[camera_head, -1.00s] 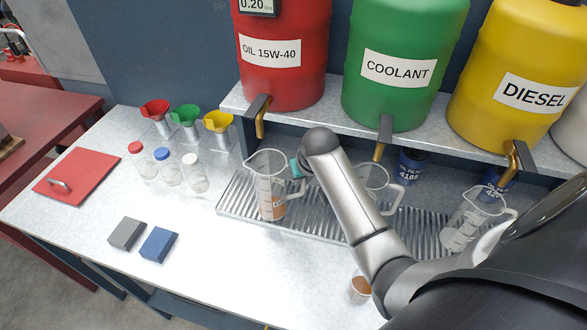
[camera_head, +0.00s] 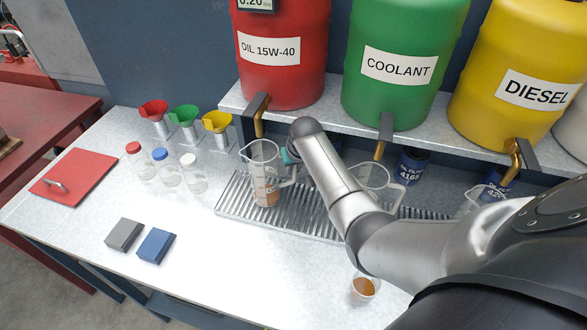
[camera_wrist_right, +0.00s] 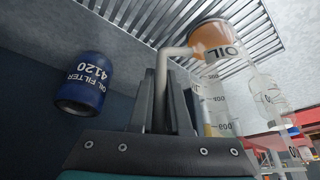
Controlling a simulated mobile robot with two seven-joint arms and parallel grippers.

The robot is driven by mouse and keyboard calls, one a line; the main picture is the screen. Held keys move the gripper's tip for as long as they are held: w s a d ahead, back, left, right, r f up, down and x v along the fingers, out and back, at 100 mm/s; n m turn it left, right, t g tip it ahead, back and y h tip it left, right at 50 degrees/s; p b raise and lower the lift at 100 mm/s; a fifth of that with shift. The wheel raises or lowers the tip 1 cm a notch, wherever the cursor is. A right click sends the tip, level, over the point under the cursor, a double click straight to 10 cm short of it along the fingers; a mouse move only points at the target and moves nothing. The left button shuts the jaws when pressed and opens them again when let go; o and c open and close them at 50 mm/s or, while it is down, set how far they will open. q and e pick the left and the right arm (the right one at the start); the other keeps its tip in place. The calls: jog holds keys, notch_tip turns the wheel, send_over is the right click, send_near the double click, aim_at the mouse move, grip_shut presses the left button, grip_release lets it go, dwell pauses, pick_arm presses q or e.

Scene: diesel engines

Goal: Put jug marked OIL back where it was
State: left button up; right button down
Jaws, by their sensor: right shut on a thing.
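The clear jug marked OIL (camera_head: 262,172) is at the left end of the slatted metal tray (camera_head: 226,196), in front of the red OIL 15W-40 drum (camera_head: 282,85). It looks upright with a little orange-brown liquid at its bottom. My right gripper (camera_head: 287,165) is at its right side, shut on its handle. In the right wrist view the gripper (camera_wrist_right: 163,85) has the jug's pale handle between its fingers, and the jug (camera_wrist_right: 212,75) shows the word OIL. I cannot tell whether its base touches the tray. My left gripper is not in view.
Two other clear jugs (camera_head: 372,178) (camera_head: 478,197) are along the tray, partly behind my right arm. A brass tap (camera_head: 260,122) hangs near the OIL jug. A small cup of brown liquid (camera_head: 364,288) stands at the front. Bottles (camera_head: 167,168) and funnels (camera_head: 185,117) stand to the left.

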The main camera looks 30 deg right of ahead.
jog(key=shift+f, duration=0.1)
jog(key=shift+f, duration=0.15)
jog(key=c, duration=0.9)
grip_release()
jog(key=shift+s+r+p, duration=0.15)
jog(key=shift+r+p, duration=0.15)
jog(key=shift+r, duration=0.45)
jog(key=p+v, duration=0.2)
jog(key=v, duration=0.9)
jog(key=shift+a, duration=0.1)
jog(key=shift+f, duration=0.1)
